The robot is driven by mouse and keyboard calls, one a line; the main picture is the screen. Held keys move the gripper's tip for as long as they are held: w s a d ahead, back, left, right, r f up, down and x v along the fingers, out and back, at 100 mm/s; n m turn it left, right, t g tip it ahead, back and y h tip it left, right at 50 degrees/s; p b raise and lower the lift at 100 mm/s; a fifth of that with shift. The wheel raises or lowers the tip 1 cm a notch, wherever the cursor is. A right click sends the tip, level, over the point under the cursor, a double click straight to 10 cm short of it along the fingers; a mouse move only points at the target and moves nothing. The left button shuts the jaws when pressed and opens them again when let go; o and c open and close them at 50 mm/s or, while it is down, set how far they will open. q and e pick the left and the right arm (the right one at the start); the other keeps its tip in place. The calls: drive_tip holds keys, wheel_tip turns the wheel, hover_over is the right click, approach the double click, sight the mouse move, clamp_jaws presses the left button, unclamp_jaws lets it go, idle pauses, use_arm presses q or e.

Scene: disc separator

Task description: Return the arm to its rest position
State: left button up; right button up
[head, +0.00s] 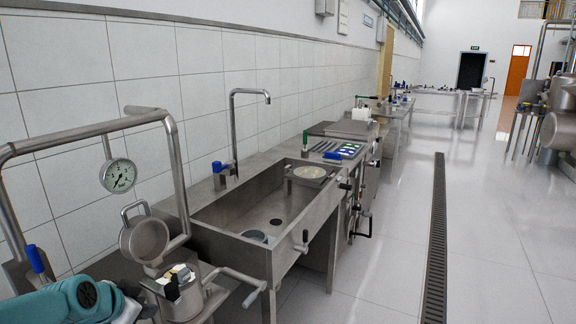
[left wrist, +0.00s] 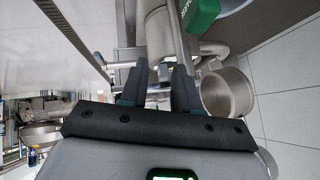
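My left arm (head: 75,300), teal, comes in at the lower left corner of the head view, beside the steel separator parts. In the left wrist view my left gripper (left wrist: 155,80) has its two dark fingers apart. I see nothing held between them; steel pipework lies behind the gap. A round steel bowl (left wrist: 227,92) is to the right of the fingers in that view. My right arm and gripper are in neither view.
Near my left arm stand a bent steel pipe (head: 85,131) with a pressure gauge (head: 118,175), an open steel cup (head: 145,240) and a small steel pot (head: 184,293). A long sink (head: 225,227) lies beyond.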

use_arm(q)
drive_tip(key=s+d+f+n+g+h, duration=0.15)
drive_tip(key=s+d+f, duration=0.45)
drive_tip(key=f, duration=0.6)
drive_tip(key=s+d+f+n+g+h, duration=0.1)
drive_tip(key=s+d+f+n+g, duration=0.15)
drive_tip(key=d+f, duration=0.75)
drive_tip(key=s+d+f+n+g, duration=0.1)
drive_tip(key=s+d+f, duration=0.1)
drive_tip(key=s, duration=0.3)
drive_tip(key=s+d+f+n+g+p, duration=0.1)
drive_tip(key=s+d+f, duration=0.2)
drive_tip(key=s, duration=0.3)
drive_tip(key=s+d+f+n+g, duration=0.1)
drive_tip(key=s+d+f+g, duration=0.1)
drive_tip(key=s+f, duration=0.3)
drive_tip(key=shift+s+d+h, duration=0.3)
drive_tip(key=shift+s+h, duration=0.15)
drive_tip(key=shift+s, duration=0.3)
drive_tip(key=shift+o, duration=1.1)
drive_tip(key=shift+w, duration=0.1)
